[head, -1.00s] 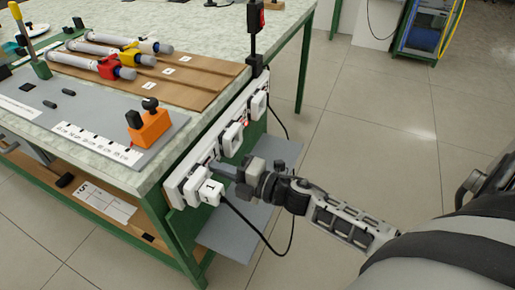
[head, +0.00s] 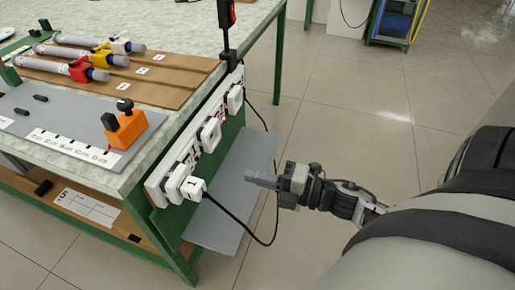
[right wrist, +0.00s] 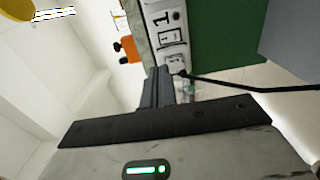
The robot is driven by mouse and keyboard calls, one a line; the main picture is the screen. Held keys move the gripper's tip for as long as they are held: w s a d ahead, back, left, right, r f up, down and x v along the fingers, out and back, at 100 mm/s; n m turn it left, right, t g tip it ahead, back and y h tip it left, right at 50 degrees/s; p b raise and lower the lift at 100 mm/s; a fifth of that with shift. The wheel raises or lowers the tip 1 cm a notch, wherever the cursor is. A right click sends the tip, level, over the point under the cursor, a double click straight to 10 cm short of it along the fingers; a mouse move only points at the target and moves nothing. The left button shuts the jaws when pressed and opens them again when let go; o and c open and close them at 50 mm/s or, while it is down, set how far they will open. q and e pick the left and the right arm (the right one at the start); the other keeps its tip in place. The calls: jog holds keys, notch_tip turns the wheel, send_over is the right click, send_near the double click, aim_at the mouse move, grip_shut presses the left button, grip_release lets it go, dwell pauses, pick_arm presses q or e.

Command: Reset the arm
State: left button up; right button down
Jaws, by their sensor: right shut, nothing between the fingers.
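My right gripper (head: 262,179) is shut and empty. In the head view it hangs in the air to the right of the table's side, clear of the power strip (head: 157,193). In the right wrist view the shut fingers (right wrist: 158,88) point toward the strip and its plug. My right arm comes in from the right. My left gripper does not show in any view.
The green-framed table (head: 180,75) carries rods with coloured clamps (head: 85,72) on a brown board and an orange block (head: 126,127) on a grey plate. A grey shelf (head: 238,170) juts out below the strip. Open tiled floor (head: 350,130) lies right of the table.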

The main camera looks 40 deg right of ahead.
dwell(0.4)
